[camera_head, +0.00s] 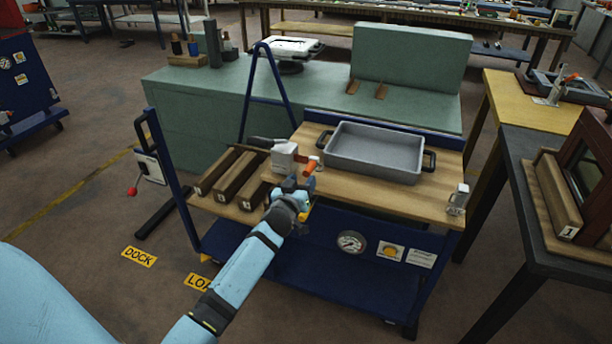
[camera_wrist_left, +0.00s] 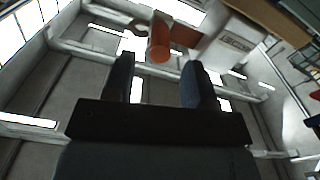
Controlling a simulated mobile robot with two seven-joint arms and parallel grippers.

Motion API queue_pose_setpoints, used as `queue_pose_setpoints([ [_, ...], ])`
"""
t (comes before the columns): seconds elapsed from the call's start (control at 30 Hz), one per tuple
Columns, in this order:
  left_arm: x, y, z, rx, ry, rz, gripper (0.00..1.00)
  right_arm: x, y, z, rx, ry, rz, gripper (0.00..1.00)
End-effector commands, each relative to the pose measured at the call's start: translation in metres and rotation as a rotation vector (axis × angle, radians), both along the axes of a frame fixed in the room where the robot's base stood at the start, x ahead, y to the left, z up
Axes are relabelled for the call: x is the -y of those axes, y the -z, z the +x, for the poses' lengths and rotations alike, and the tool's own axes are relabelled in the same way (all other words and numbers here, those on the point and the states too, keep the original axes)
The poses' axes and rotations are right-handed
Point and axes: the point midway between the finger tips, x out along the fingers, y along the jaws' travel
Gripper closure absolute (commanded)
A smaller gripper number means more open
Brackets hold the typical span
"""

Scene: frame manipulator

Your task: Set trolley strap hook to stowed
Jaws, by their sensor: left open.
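A blue trolley with a wooden top (camera_head: 400,196) stands in the middle of the head view. On its top, left of the grey tray, is a white block (camera_head: 284,157) with an orange handle (camera_head: 310,168), likely the strap hook. My left gripper (camera_head: 297,187) is just below and in front of the orange handle and partly hides the trolley edge. In the left wrist view the orange handle (camera_wrist_left: 160,40) shows beyond and between the open fingers (camera_wrist_left: 158,80), with the white housing (camera_wrist_left: 222,35) beside it. Contact is not visible. My right gripper is not in view.
A grey tray (camera_head: 376,152) sits on the trolley top. Wooden slotted blocks (camera_head: 232,178) lie left of the white block. A small white-grey block (camera_head: 458,198) stands at the right corner. A green bench (camera_head: 190,120) is behind, a dark table (camera_head: 530,190) at right.

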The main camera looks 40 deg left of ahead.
Motion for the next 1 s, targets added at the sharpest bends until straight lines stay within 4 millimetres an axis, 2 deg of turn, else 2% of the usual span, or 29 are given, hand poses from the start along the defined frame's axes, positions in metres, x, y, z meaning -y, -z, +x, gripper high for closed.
queue_pose_setpoints([
  [0.1,-0.005,0.000,0.020,0.000,0.000,0.002,0.49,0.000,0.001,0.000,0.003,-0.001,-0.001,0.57],
  [0.23,-0.008,0.000,0.033,0.000,0.000,0.000,0.49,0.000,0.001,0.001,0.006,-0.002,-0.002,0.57],
  [0.63,-0.010,0.000,0.039,0.000,0.000,0.000,0.49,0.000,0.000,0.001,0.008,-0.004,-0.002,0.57],
  [0.83,-0.010,0.000,0.039,0.000,0.000,0.000,0.95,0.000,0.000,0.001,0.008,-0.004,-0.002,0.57],
  [0.87,-0.010,0.000,0.039,0.000,0.000,0.000,1.00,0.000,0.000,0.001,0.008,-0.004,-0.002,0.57],
  [1.0,-0.011,0.000,0.039,0.000,0.000,0.000,1.00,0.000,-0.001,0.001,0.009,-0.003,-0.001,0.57],
])
